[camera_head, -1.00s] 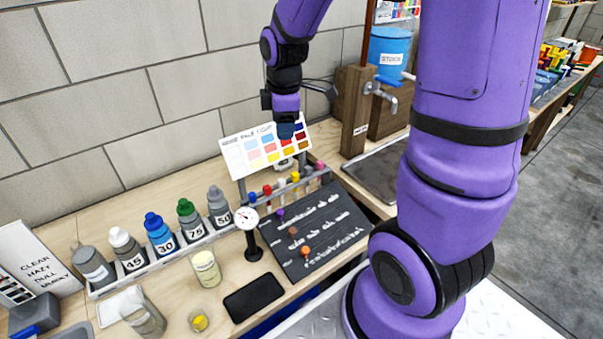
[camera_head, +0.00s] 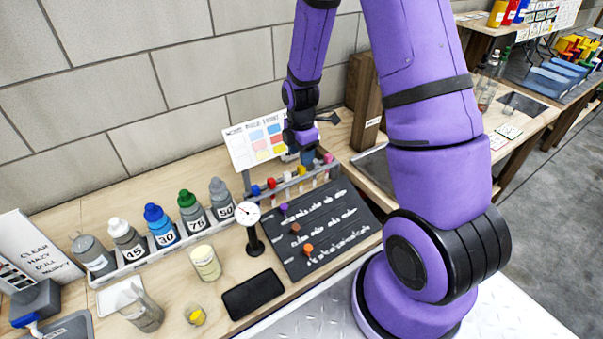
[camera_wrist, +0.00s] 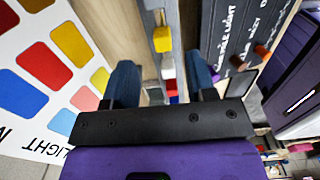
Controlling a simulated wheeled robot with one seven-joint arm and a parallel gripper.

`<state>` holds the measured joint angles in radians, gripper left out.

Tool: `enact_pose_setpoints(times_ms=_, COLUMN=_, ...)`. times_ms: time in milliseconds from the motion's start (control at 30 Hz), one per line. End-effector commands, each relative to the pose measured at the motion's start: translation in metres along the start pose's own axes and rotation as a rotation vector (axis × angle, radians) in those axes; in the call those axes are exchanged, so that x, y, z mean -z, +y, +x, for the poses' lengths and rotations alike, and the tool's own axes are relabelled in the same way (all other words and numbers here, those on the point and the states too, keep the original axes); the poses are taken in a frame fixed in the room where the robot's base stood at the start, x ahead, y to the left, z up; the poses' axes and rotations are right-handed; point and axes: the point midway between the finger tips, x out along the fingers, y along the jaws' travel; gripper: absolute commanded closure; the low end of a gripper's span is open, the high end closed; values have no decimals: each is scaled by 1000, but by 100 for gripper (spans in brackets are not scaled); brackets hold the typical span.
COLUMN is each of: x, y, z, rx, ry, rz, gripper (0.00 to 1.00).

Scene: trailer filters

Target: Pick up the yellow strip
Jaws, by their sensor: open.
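The yellow strip (camera_head: 302,171) stands upright in a narrow rack behind the dark board, among other coloured-top strips. In the wrist view its yellow top (camera_wrist: 162,39) shows just beyond the gap between the fingers. My gripper (camera_head: 307,158) is just above the rack, close to the yellow strip. In the wrist view my gripper (camera_wrist: 161,68) has its two blue fingers spread wide, with nothing held between them. Contact with the rack cannot be told. The strip's lower part is mostly hidden.
A colour card (camera_head: 257,143) stands behind the rack, close to my gripper. The dark board (camera_head: 325,225) with several coloured knobs lies in front. A dial gauge (camera_head: 248,214) stands left of the board. Numbered bottles (camera_head: 163,227) fill a tray at the left.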

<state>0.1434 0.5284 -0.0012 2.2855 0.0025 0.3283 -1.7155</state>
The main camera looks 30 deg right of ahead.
Motion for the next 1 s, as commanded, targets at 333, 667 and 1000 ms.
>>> enact_pose_setpoints(times_ms=333, x=0, y=-4, z=32, rx=4, ry=0, rz=2, gripper=49)
enact_pose_setpoints(times_ms=667, x=0, y=-3, z=56, rx=0, ry=0, rz=1, gripper=49)
enact_pose_setpoints(times_ms=1000, x=0, y=-3, z=56, rx=-1, ry=0, rz=1, gripper=86)
